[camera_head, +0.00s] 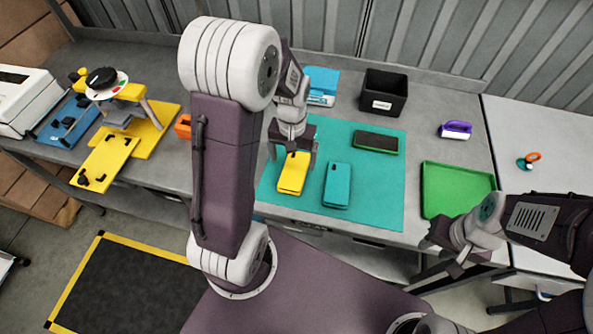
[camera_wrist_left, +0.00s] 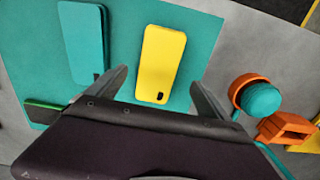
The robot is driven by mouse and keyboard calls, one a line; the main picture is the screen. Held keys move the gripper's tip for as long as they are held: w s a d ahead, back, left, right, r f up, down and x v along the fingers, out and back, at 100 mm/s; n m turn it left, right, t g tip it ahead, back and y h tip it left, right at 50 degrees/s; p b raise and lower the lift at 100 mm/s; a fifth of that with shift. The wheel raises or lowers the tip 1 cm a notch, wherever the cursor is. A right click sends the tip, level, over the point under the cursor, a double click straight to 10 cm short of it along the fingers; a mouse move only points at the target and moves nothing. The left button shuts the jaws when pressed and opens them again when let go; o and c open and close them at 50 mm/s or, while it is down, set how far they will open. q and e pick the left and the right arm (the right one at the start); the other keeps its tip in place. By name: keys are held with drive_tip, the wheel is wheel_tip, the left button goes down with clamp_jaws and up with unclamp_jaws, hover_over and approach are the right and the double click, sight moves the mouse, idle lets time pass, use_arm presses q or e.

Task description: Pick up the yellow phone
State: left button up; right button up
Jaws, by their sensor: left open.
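The yellow phone (camera_head: 293,173) lies flat on the teal mat (camera_head: 386,201), near the mat's left side. My left gripper (camera_head: 292,157) is just above and behind the phone's far end in the head view. It is open and empty. In the left wrist view the yellow phone (camera_wrist_left: 161,62) lies beyond and between the two spread fingers of my left gripper (camera_wrist_left: 158,90), apart from both. My right gripper (camera_head: 452,262) hangs in front of the table at the right; its finger opening is not clear.
A teal phone (camera_head: 337,185) lies right of the yellow one. A dark phone with a green edge (camera_head: 376,142) lies behind. A black bin (camera_head: 383,93), a green tray (camera_head: 455,189) and a purple-handled item (camera_head: 455,130) stand around. Orange parts (camera_wrist_left: 285,128) lie left of the mat.

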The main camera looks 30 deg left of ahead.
sight(294, 172)
use_arm(q)
drive_tip(key=shift+d+f, duration=0.1)
drive_tip(key=shift+f, duration=0.1)
drive_tip(key=f, duration=0.4)
drive_tip(key=shift+s, duration=0.35)
drive_tip(key=shift+w+d+f, duration=0.1)
drive_tip(key=shift+w+f, duration=0.1)
drive_tip(key=shift+f, duration=0.2)
drive_tip(key=c, duration=1.7)
drive_tip(key=shift+r, duration=0.15)
drive_tip(key=shift+r, duration=0.3)
drive_tip(key=r, duration=0.4)
drive_tip(key=shift+s+d, duration=0.25)
drive_tip(key=shift+s, duration=0.1)
drive_tip(key=s+d+r, duration=0.1)
drive_tip(key=s+r, duration=0.1)
drive_tip(key=s, duration=0.1)
drive_tip(key=s+d+r, duration=0.2)
drive_tip(key=s, duration=0.1)
drive_tip(key=s+d+r, duration=0.2)
drive_tip(key=s, duration=0.1)
drive_tip(key=shift+s+r, duration=0.1)
drive_tip(key=shift+s, duration=0.2)
